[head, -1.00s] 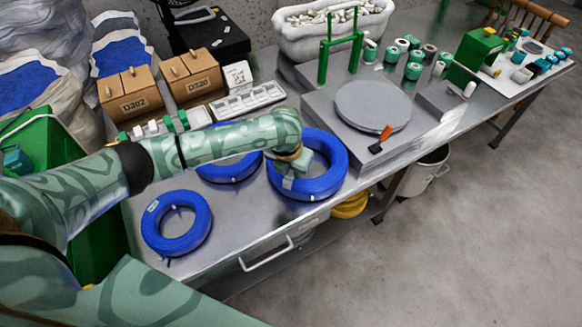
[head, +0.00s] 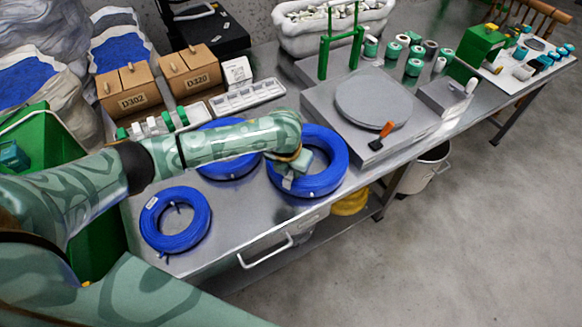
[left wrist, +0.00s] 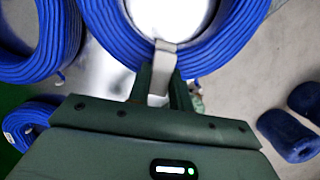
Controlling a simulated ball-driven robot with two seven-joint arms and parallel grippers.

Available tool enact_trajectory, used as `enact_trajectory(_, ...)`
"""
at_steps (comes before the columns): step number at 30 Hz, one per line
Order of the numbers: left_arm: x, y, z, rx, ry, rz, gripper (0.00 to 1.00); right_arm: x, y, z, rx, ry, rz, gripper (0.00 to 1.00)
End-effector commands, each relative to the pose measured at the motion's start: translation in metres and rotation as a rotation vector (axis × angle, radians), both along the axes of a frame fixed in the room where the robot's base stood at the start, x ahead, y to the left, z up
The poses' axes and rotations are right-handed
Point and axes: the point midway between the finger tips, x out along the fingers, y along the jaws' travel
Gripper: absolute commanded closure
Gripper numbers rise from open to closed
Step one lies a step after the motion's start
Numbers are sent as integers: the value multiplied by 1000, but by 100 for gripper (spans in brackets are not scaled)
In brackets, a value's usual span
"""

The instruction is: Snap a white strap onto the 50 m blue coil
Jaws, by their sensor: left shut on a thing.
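Three blue cable coils lie on the steel bench. My left gripper (head: 291,175) is at the near-left part of the largest-looking coil (head: 335,172), low over its ring. In the left wrist view the gripper (left wrist: 160,88) is shut on a white strap (left wrist: 160,68). The strap's far end reaches across the ring of that coil (left wrist: 225,45) to its inner edge; whether it is snapped closed I cannot tell. A second coil (head: 228,170) lies partly behind my left arm. A smaller coil (head: 176,240) with a white label lies at the front left. Length markings are unreadable. My right gripper is out of view.
A grey turntable (head: 372,98) with an orange-handled tool (head: 381,135) stands right of the coils. Behind are cardboard boxes (head: 133,101), a white compartment tray (head: 248,98) and a white bin (head: 333,33) of small parts. A drawer handle (head: 265,252) projects from the bench front.

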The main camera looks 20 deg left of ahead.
Motion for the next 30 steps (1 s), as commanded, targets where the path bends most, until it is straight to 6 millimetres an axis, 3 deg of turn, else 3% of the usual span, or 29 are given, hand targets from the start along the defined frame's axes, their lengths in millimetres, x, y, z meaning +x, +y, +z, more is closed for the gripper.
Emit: enact_trajectory(30,0,0,-12,1,0,0,100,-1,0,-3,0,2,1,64)
